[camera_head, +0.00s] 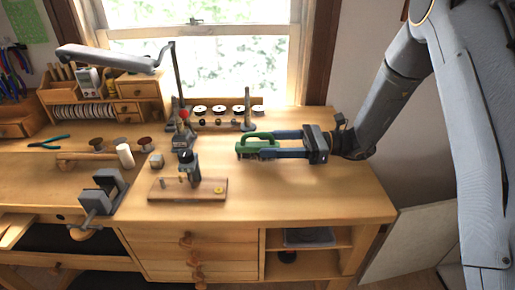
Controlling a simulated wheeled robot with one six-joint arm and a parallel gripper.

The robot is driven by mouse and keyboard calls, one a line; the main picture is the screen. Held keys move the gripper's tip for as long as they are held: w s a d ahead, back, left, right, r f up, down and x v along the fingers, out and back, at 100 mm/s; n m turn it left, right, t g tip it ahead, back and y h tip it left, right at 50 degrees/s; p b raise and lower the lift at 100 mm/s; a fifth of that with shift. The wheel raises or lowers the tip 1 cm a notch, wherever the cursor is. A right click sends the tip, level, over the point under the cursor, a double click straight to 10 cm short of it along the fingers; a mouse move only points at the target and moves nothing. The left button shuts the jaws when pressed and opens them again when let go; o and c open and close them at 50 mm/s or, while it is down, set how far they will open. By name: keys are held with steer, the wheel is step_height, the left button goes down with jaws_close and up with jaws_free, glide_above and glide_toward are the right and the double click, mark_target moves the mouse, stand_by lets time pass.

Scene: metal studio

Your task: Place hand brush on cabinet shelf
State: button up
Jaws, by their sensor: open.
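A green hand brush (256,146) lies on the wooden bench top, right of the middle of the picture. My gripper (274,144) reaches in from the right, with its blue fingers spread and pointing left. The cabinet shelf (318,262) is the open compartment below the bench top at the front right. It holds a dark flat item (309,237) on its upper level and a small dark round item (287,256) lower down.
A small drill press (188,170) on a wooden board stands left of the brush. A vise (100,195) is on the front left edge. A rack of spools (220,112) stands behind, under the window. The bench top in front of my gripper is clear. A cabinet door (410,240) hangs open at the right.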

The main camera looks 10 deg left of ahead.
mark_target(246, 143)
steer(key=p+x, duration=0.1)
steer(key=x, duration=0.2)
steer(key=shift+s+a, duration=0.2)
steer(key=shift+a, duration=0.15)
steer(key=shift+c, duration=0.4)
steer(key=c, duration=1.2)
steer(key=shift+r, duration=0.2)
